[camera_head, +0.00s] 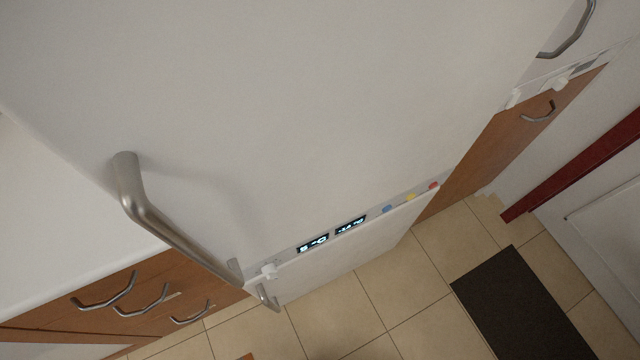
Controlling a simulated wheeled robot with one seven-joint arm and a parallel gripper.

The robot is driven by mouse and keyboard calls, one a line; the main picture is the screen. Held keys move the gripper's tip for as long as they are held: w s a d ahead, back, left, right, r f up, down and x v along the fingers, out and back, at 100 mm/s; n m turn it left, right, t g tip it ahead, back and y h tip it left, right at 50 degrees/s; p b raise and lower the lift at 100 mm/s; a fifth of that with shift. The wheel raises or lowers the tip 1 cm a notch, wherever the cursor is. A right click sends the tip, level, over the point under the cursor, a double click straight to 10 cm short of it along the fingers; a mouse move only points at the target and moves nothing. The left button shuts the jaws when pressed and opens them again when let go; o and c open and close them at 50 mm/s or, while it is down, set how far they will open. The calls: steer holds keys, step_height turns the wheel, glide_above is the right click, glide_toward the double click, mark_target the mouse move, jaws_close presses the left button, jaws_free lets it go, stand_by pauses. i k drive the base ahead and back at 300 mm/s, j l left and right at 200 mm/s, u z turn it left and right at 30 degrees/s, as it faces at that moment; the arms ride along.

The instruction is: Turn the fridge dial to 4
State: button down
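The fridge (300,110) is a large white front that fills the middle of the head view, seen steeply from above. A narrow control strip runs along its lower edge. A small white dial (268,270) sits at the left end of this strip. Its markings are too small to read, so I cannot tell its setting. To its right are two lit displays (313,243) (350,225) and small blue (387,209), yellow (411,198) and red (434,186) buttons. My gripper is not in this view.
A long metal handle (165,225) sticks out from the fridge door, up and left of the dial. A smaller handle (268,297) is just below the dial. Wooden drawers (150,300) stand at lower left. Tiled floor (340,310) is open below, with a dark mat (520,305).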

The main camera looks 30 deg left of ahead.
mark_target(269, 271)
steer(key=l+u, duration=0.1)
steer(key=u, duration=0.25)
steer(key=l+u, duration=0.15)
steer(key=u, duration=0.15)
steer(key=i+l+u, duration=0.1)
steer(key=u, duration=0.25)
